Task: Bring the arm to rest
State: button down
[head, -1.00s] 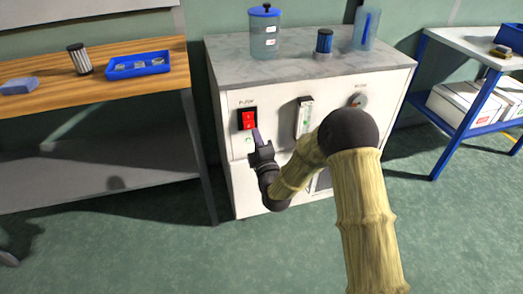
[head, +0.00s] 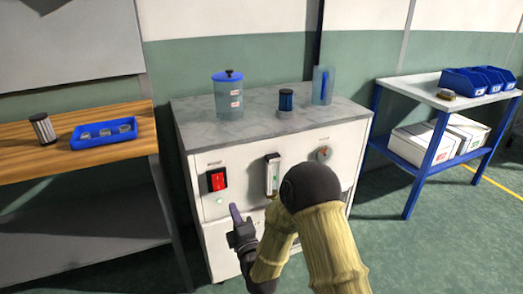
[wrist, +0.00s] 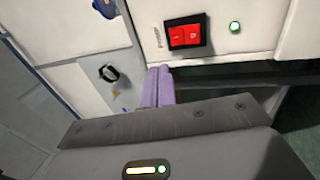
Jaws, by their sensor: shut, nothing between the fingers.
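My arm reaches up from the bottom right in the head view, bent at the elbow. My gripper (head: 235,212) is in front of the white cabinet (head: 202,238), a little below and right of the red switch (head: 217,180). In the wrist view its two purple fingers (wrist: 158,86) lie together, shut and empty. The red switch shows there too (wrist: 185,35), beside a lit green lamp (wrist: 235,27). The fingertips look apart from the switch.
The cabinet's marble top holds a blue-lidded jar (head: 228,97), a small blue cylinder (head: 286,100) and a clear blue container (head: 322,86). A wooden bench (head: 40,153) stands left, a blue-framed table (head: 405,92) right. Green floor (head: 390,255) is open at lower right.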

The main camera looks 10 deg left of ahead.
jog(key=s+d+f+m+g+h, duration=0.2)
jog(key=d+m+g+h, duration=0.55)
jog(key=d+m, duration=0.7)
jog(key=s+d+r+m+g+h, duration=0.1)
jog(key=s+d+m+g+h, duration=0.2)
jog(key=s+d+m+g, duration=1)
jog(key=s+d+r+n+t+p, duration=0.1)
jog(key=s+r+n+t+p, duration=0.1)
jog(key=r+p, duration=1.5)
jog(key=s+d+r+n+t+p, duration=0.1)
jog(key=s+r+t+p, duration=0.2)
jog(key=r+p, duration=1.5)
jog(key=shift+d+r+n, duration=0.2)
jog(key=shift+n, duration=0.15)
